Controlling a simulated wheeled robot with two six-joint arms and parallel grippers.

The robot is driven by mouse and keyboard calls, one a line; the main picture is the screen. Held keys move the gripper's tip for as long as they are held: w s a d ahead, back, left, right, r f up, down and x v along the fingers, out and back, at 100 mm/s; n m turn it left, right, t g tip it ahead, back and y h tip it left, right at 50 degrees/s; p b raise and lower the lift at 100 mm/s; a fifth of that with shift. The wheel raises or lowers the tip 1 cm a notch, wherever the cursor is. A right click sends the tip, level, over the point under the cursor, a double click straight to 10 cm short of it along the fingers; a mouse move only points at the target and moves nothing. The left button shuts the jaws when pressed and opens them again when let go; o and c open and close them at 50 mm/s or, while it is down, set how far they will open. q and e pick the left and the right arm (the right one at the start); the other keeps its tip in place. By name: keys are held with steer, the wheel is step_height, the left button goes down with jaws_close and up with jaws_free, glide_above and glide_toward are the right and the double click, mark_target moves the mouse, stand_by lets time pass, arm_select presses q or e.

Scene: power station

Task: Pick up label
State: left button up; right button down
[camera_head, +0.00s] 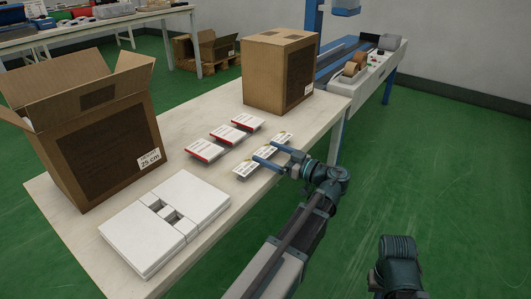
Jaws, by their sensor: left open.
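Small white labels with yellow marks lie in a row near the table's front edge: a near one (243,170) and a far one (283,138), with another partly hidden between them under my fingers. Behind them is a row of red-and-white labels: near (204,150), middle (224,134) and far (247,121). My left gripper (262,151) is open, its two blue fingers reaching over the yellow-marked row from the right. Whether the fingers touch a label cannot be told. Part of my right arm shows at the lower right; its gripper is out of view.
An open cardboard box (100,135) stands at the table's left, and a closed box (264,75) at its far end. A white flat stack (165,222) lies at the near end. A conveyor (345,58) with tape rolls stands beyond. The bare white tabletop (180,122) is clear between the boxes.

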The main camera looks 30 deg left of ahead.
mark_target(267, 151)
arm_select(q)
steer(key=shift+a, duration=0.65)
steer(key=c, duration=1)
steer(key=shift+c, duration=0.2)
step_height(267, 151, up, 10)
steer(key=p, duration=1)
steer(key=shift+r, duration=0.15)
